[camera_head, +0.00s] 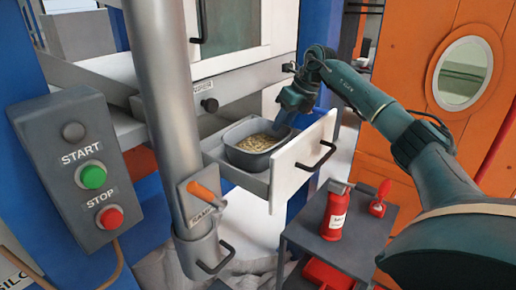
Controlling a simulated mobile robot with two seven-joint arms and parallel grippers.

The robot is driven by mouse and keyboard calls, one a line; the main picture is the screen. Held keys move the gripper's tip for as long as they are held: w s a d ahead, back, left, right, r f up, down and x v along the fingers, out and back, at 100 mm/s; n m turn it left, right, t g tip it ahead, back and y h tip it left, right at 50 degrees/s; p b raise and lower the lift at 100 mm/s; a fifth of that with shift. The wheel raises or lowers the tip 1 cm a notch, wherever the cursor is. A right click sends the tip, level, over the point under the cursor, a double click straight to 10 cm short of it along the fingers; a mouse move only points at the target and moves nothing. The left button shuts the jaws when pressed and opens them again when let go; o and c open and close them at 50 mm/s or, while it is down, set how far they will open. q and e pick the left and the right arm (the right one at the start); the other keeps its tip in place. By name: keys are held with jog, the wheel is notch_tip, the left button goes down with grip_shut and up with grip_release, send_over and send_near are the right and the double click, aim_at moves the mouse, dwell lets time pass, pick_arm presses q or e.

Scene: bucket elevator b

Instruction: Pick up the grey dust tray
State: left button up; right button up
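The grey dust tray (240,156) sits in a pulled-out drawer (222,161) in the middle of the picture. It is a dark grey bin with rounded corners, and a pale yellow grainy material lies inside it. My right gripper (282,121) reaches in from the right, with its fingers pointing down at the tray's back right rim. I cannot tell whether the fingers touch the rim or stand around it, nor how far apart they are. My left gripper is not in view.
The drawer has a white front (303,160) with a black handle (317,156). A thick grey pipe (165,100) and a START/STOP box (82,170) stand to the left. A grey cart (362,240) with a red bottle (335,213) stands below right.

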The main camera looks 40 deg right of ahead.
aim_at(258, 145)
jog(key=x, duration=0.4)
jog(key=shift+r, duration=0.1)
grip_shut()
dwell(1.3)
